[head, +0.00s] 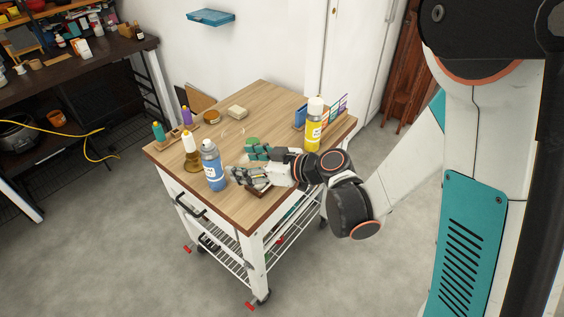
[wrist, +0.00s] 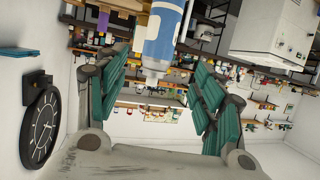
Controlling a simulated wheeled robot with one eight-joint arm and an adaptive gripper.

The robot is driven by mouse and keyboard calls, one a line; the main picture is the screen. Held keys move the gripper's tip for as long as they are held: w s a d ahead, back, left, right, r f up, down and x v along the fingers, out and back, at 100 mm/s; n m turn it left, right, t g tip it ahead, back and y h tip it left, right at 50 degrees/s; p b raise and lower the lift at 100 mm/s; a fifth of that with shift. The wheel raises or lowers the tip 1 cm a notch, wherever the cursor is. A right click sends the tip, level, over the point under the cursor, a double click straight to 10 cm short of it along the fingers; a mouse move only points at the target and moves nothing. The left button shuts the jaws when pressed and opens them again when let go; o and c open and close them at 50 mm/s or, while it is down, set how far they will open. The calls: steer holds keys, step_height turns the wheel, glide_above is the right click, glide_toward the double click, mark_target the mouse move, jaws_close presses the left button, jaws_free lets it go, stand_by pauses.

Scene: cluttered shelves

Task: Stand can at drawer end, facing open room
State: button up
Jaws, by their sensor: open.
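A blue and white spray can (head: 213,168) with a grey top stands upright on the wooden top of the cart (head: 262,100), near its left front edge. A dark handle (head: 190,208) shows below that edge, on the drawer end. A second can (head: 313,128), yellow with a white cap, stands near the right edge. My gripper (head: 250,163) lies low over the top, right of the blue can, with its teal-padded fingers spread. In the wrist view the blue can (wrist: 160,38) appears ahead between the open fingers (wrist: 158,65). They do not grip it.
A brown-based white bottle (head: 190,150), a green bottle (head: 158,131) and a purple bottle (head: 187,115) stand left and behind the blue can. A round green item (head: 251,143) sits by my fingers. Bare floor lies in front of the cart.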

steer(key=s+d+r+m+h, duration=0.3)
steer(key=s+d, duration=0.3)
steer(key=d, duration=0.3)
steer(key=s+d+r+m+h, duration=0.3)
steer(key=s+d+m+h, duration=0.2)
steer(key=d, duration=0.4)
steer(key=s+d+r+m+h, duration=0.3)
steer(key=s+d+m+h, duration=0.1)
steer(key=s+d, duration=0.3)
steer(key=shift+d+r, duration=0.15)
steer(key=shift+d, duration=0.85)
